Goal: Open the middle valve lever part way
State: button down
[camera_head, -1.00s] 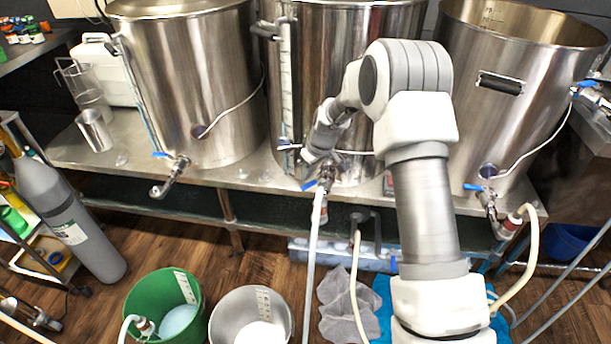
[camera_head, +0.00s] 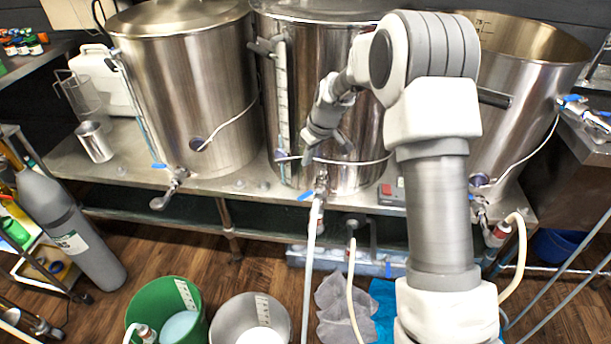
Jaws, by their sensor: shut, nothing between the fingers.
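The middle kettle (camera_head: 358,90) is a steel vessel on a metal bench. Its valve (camera_head: 321,187) sits low on the front, with a blue lever (camera_head: 306,197) pointing left and slightly down. A pale hose (camera_head: 312,250) hangs from this valve. My gripper (camera_head: 309,156) is in front of the kettle, above the valve and lever and apart from them. It is shut and empty. My forearm covers the kettle's right side.
The left kettle's valve (camera_head: 172,183) and the right kettle's valve (camera_head: 481,208) flank it. A thin white cable crosses the middle kettle behind my gripper. A green bucket (camera_head: 150,300) and a steel bucket (camera_head: 225,315) stand on the floor.

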aim_at(304, 194)
jog(key=w+a+r+b+x, duration=0.1)
jog(key=b+x, duration=0.1)
jog(key=x, duration=1.3)
jog(key=shift+s+d, duration=0.55)
jog(key=shift+s, duration=0.2)
jog(key=shift+s+d, duration=0.55)
jog(key=shift+s, duration=0.2)
jog(key=shift+s+d+b, duration=0.25)
jog(key=shift+d+b, duration=0.05)
jog(key=shift+b, duration=0.25)
jog(key=shift+s+d, duration=0.1)
jog(key=shift+s, duration=0.2)
